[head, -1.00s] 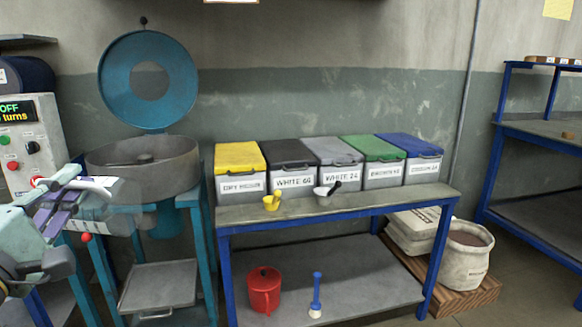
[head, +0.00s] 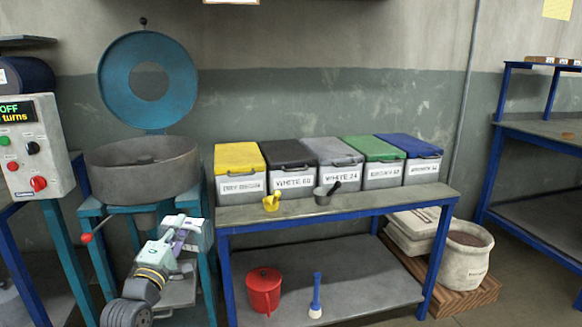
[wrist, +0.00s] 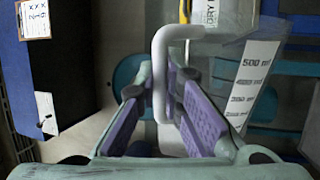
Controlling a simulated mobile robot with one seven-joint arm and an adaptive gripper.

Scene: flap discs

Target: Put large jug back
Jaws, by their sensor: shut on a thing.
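The large jug (wrist: 225,55) is clear, with a pale handle and printed volume marks up to 500 ml, and shows on the right of the wrist view. My gripper (wrist: 172,95) is shut on its handle (wrist: 159,75), with the purple pads on either side. In the head view my gripper (head: 182,238) is low in front of the mixer stand, left of the blue bench. The jug is hard to make out there.
The blue bench (head: 390,205) carries several lidded bins, a yellow scoop (head: 271,202) and a grey scoop (head: 322,195). That shelf is clear at right.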

